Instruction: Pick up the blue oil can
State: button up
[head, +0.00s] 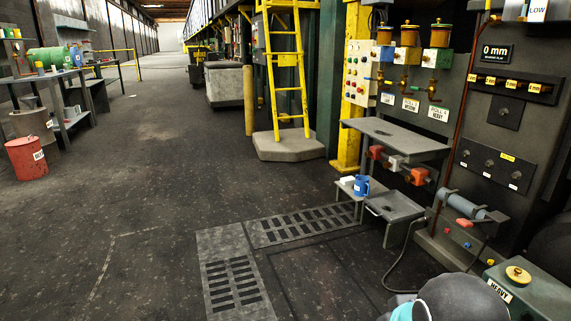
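A small blue can-like object (361,186) stands on a low grey step (352,192) at the foot of the machine, right of centre. It looks like the blue oil can, but it is too small to make out a spout clearly. Part of my own arm, dark with a teal cap, shows at the bottom right edge. My gripper is not in view, so its state and its place relative to the blue can are hidden.
A small white block (347,179) sits beside the blue can. A grey shelf (395,136) juts out above it, and a green box marked HEAVY (530,290) stands at lower right. Floor grates (300,225) lie in front. A red bin (26,157) is far left; the middle floor is clear.

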aim_at(362, 187)
jog(key=u, duration=0.7)
jog(key=i, duration=3.35)
jog(key=z, duration=1.55)
jog(key=i, duration=0.6)
jog(key=z, duration=0.35)
